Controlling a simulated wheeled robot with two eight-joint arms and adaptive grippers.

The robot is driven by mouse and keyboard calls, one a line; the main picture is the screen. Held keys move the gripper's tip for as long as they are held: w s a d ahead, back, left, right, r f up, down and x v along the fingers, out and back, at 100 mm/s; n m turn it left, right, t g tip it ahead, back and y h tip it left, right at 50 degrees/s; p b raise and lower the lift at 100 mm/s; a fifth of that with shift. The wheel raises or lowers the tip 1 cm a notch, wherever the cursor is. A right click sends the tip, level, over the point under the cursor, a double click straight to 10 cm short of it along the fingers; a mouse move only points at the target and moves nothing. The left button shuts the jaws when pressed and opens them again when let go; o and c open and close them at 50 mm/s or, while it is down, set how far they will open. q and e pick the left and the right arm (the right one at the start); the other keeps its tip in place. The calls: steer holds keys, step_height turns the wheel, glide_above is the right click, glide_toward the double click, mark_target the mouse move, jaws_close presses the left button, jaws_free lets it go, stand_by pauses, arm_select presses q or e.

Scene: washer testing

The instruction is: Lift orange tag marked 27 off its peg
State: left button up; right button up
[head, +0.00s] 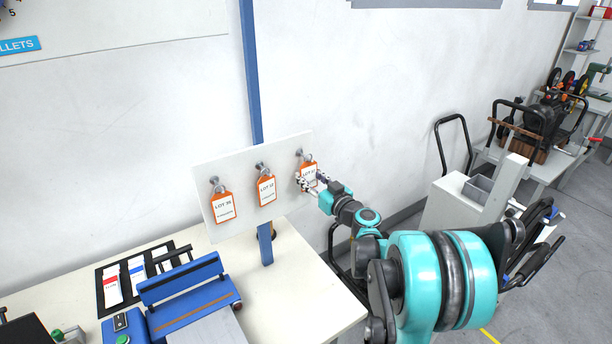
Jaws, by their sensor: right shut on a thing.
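A white board (240,225) on a blue post carries three orange tags with white labels, each hanging by a ring from a peg. The left tag (223,207) and the middle tag (267,190) hang free, with LOT numbers too small to read surely. The right tag (309,171) is at the right peg (299,153), with its ring seemingly still around it. Its number is partly hidden by my fingers. My right gripper (309,182) is shut on this right tag, reaching in from the lower right. My left gripper is out of view.
A cream table (290,297) stands below the board, with a blue fixture (185,290) and a black rack of cards (112,285) on it. A white wall is close behind. A cart and a bench stand at the right.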

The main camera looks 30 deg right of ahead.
mark_target(309, 175)
steer(key=shift+s+d+r, duration=0.1)
steer(key=shift+s+r, duration=0.05)
steer(key=shift+s, duration=0.7)
steer(key=shift+s+r, duration=0.15)
steer(key=shift+s, duration=0.65)
steer(key=shift+s+d, duration=0.1)
steer(key=shift+s, duration=1.45)
jaws_close()
